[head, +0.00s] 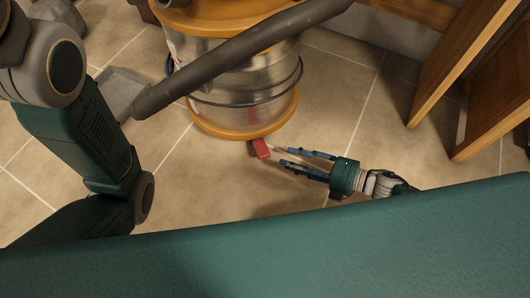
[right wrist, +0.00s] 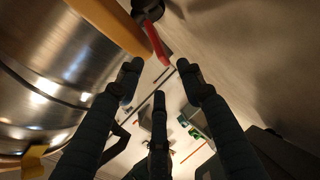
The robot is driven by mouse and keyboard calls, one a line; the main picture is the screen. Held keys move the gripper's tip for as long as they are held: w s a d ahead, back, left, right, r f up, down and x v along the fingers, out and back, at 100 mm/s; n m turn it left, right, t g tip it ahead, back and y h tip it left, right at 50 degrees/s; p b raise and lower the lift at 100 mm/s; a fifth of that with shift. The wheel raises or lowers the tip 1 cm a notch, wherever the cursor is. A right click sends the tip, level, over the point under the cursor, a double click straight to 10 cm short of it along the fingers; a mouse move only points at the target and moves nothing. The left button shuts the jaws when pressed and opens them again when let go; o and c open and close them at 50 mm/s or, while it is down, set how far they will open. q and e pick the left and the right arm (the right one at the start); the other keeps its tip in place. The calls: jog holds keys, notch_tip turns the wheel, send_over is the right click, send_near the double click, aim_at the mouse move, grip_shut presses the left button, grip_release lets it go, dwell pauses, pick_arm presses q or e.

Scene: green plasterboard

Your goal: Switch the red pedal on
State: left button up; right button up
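The red pedal (head: 261,148) sticks out at the base of a steel drum-shaped machine (head: 245,87) with orange-brown rims. In the right wrist view the red pedal (right wrist: 156,42) shows beyond my fingertips, next to the orange rim. My right gripper (head: 286,158) is just right of the pedal, pointing left at it with its fingers apart. In the right wrist view the fingers of the right gripper (right wrist: 160,82) are spread with nothing between them, and a gap to the pedal appears to remain. My left arm comes in at the left; its gripper is out of view.
A thick dark tube (head: 240,60) crosses in front of the drum. A grey flat nozzle (head: 118,88) lies on the tiles at left. Wooden furniture (head: 470,75) stands at right. The tiled floor (head: 215,190) in front of the drum is clear.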

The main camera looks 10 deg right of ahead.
aim_at(270, 155)
jog(key=b+x, duration=0.4)
jog(key=x, duration=0.4)
jog(key=shift+w+a+f, duration=0.1)
jog(key=shift+w+a, duration=0.1)
jog(key=shift+a, duration=0.1)
jog(key=shift+w+a, duration=0.2)
jog(key=shift+a, duration=0.1)
grip_shut()
jog(key=shift+f, duration=0.1)
